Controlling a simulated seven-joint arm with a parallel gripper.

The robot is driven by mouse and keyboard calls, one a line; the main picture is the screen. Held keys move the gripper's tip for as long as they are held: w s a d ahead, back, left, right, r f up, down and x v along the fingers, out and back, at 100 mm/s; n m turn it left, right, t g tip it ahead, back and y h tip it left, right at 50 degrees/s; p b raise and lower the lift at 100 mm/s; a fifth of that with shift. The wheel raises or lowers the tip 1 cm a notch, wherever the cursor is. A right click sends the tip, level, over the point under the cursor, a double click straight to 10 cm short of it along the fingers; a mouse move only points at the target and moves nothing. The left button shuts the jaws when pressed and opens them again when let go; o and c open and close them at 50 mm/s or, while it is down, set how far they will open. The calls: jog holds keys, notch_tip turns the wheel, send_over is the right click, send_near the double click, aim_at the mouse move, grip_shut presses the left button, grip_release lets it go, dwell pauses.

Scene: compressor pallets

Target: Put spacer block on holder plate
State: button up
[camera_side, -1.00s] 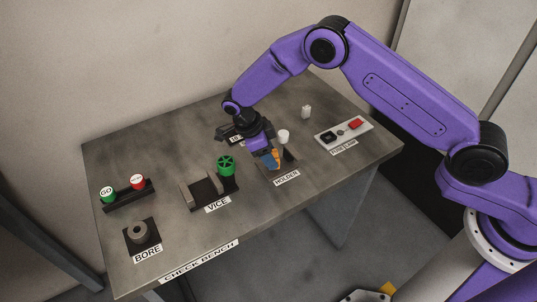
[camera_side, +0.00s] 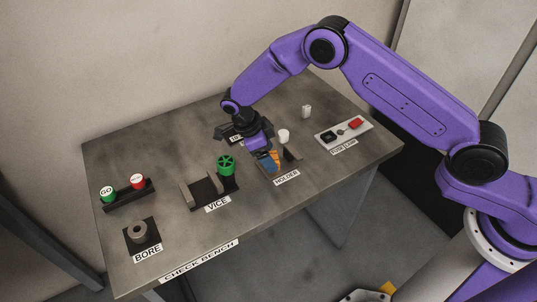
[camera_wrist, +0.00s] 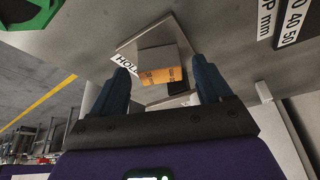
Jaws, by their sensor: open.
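The orange spacer block (camera_wrist: 162,76) with dark lettering shows in the wrist view, between my two blue fingers and over the holder plate (camera_wrist: 134,47). It appears to rest on the plate; the exact contact underneath is hidden. My gripper (camera_wrist: 161,72) is open, with a gap between each finger and the block. In the side view, my gripper (camera_side: 270,160) is low over the holder plate (camera_side: 291,155), and its fingers partly cover the orange block (camera_side: 275,154).
A white cylinder (camera_side: 284,135) stands just behind the holder. The vice (camera_side: 205,188) with its green wheel (camera_side: 226,165) is to the left. A grey panel with a red part (camera_side: 355,124) lies to the right. The bench front is clear.

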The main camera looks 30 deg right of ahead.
jog(key=v, duration=1.1)
jog(key=shift+r, duration=0.2)
jog(key=shift+a, duration=0.1)
